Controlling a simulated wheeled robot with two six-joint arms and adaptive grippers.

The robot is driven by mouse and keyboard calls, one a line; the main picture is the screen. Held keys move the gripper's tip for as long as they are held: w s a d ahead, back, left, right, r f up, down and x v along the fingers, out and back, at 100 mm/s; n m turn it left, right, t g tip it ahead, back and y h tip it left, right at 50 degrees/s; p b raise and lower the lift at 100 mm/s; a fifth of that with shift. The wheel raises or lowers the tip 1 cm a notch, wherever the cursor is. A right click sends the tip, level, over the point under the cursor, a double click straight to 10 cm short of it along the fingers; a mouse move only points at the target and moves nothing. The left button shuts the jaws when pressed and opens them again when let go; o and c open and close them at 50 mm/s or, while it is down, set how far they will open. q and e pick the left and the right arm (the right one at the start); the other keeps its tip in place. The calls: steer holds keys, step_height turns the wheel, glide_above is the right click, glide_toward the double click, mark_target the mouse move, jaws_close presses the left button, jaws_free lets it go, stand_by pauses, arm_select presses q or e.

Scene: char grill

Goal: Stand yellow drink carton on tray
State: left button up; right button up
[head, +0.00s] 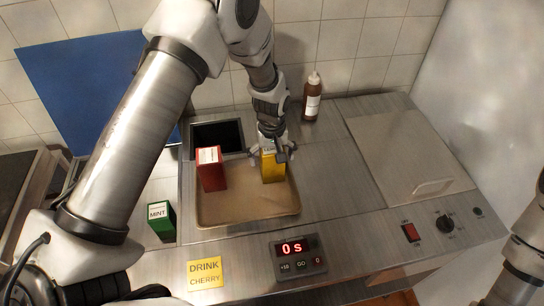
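The yellow drink carton (272,172) stands upright on the right side of the tan tray (245,207). My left gripper (272,155) is at the carton's top, reaching down from above, with a finger on either side of it. The fingers appear closed around the carton's upper part, though contact is partly hidden. A red carton (211,170) stands upright on the tray's left side. Only part of my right arm shows at the lower right; its gripper is out of view.
A green MINT carton (161,220) stands left of the tray. A brown bottle (312,97) stands behind, to the right. A dark square opening (217,137) lies behind the tray. A timer (296,255) reads 0 s beside a yellow DRINK CHERRY sign (206,273). The counter right of the tray is clear.

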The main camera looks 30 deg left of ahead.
arm_select(q)
steer(key=shift+r, duration=0.2)
step_height(320, 180, up, 11)
steer(key=b, duration=0.4)
steer(key=shift+f, duration=0.2)
steer(key=shift+r, duration=0.55)
